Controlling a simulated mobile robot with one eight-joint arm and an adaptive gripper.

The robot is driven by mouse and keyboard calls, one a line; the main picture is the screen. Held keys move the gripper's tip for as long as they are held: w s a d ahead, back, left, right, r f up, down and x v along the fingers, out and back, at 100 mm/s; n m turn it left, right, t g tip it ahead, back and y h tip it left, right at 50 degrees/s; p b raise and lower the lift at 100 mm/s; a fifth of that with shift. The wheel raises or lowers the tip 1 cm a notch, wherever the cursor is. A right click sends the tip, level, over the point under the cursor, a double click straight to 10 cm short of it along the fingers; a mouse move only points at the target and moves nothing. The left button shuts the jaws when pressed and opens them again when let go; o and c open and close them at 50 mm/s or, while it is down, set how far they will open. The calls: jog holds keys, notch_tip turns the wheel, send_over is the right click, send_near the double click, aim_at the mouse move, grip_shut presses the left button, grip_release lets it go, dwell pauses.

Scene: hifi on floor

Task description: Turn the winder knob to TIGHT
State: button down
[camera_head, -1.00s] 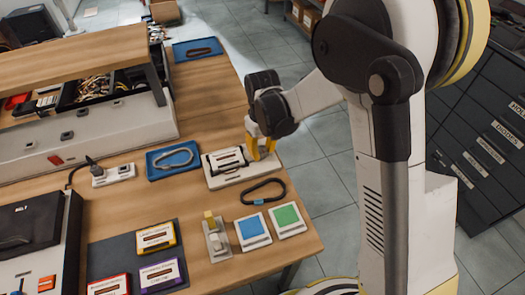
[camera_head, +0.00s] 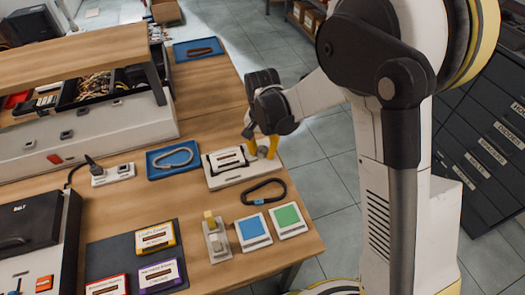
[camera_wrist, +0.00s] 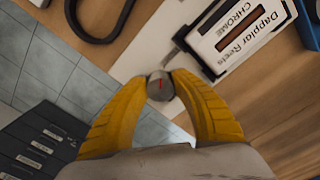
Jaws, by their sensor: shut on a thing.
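The winder knob (camera_wrist: 160,88) is a small grey cylinder with a red mark on top. In the head view the knob (camera_head: 262,152) shows between the yellow fingers of my gripper (camera_head: 261,145), at the right end of the winder plate (camera_head: 228,180). In the wrist view my gripper (camera_wrist: 161,85) is shut on the knob, with a fingertip on either side. I cannot see a TIGHT label or read where the red mark points relative to one.
A black loop with a blue clip (camera_head: 263,192) lies in front of the plate. A blue tray (camera_head: 173,160) is to its left. Blue (camera_head: 254,232) and green (camera_head: 288,220) squares lie near the table's right edge. Dark drawers (camera_head: 490,150) stand at the far right.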

aim_at(262, 150)
jog(key=shift+m, duration=1.1)
jog(key=c, duration=1)
grip_release()
notch_tip(262, 150, up, 12)
